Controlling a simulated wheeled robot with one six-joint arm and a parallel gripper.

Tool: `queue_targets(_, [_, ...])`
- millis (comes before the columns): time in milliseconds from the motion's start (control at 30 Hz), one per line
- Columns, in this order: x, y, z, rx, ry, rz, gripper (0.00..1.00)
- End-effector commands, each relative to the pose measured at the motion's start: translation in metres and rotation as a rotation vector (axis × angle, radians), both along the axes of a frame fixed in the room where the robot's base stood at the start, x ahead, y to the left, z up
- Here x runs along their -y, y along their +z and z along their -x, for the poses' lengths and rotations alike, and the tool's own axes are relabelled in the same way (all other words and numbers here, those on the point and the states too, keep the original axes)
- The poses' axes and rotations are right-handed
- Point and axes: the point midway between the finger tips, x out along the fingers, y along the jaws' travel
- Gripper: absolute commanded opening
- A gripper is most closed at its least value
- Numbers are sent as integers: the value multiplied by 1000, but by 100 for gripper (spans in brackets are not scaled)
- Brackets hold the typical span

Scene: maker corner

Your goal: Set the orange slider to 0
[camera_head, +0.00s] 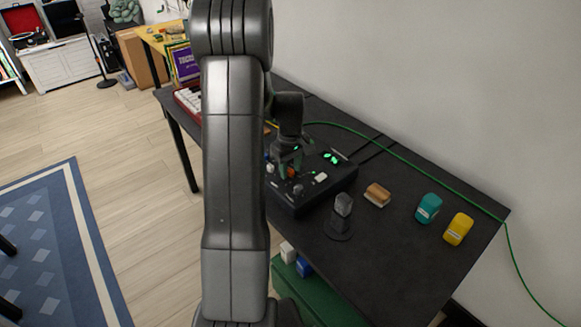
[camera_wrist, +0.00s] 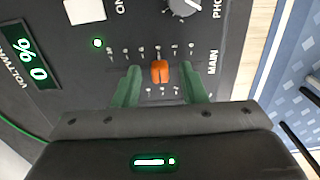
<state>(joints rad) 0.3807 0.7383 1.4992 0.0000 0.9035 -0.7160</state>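The orange slider (camera_wrist: 160,71) sits on a black control panel (camera_wrist: 225,50), among small white scale marks near the word MAIN. It is too small to make out surely in the head view. My gripper (camera_wrist: 160,88) is open, with one green finger on each side of the slider and a gap on both sides. A green display (camera_wrist: 33,60) on the panel shows what looks like a 0 and a percent sign, turned in the picture. In the head view my gripper (camera_head: 288,168) points down over the black device (camera_head: 312,198).
A white button (camera_wrist: 85,10) and a grey knob (camera_wrist: 183,6) are near the slider. On the dark table (camera_head: 385,255) stand a microphone-like object (camera_head: 341,212), a sandwich-like block (camera_head: 377,195), a teal item (camera_head: 428,208) and a yellow item (camera_head: 458,229). A green cable (camera_head: 420,172) runs behind.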

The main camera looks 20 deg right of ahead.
Motion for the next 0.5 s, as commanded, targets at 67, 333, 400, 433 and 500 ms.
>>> queue_targets(67, [0, 0, 0, 0, 0, 0, 38])
queue_targets(333, [0, 0, 0, 0, 0, 0, 11])
queue_targets(400, [0, 0, 0, 0, 0, 0, 0])
queue_targets(433, [0, 0, 0, 0, 0, 0, 0])
queue_targets(500, [0, 0, 0, 0, 0, 0, 0])
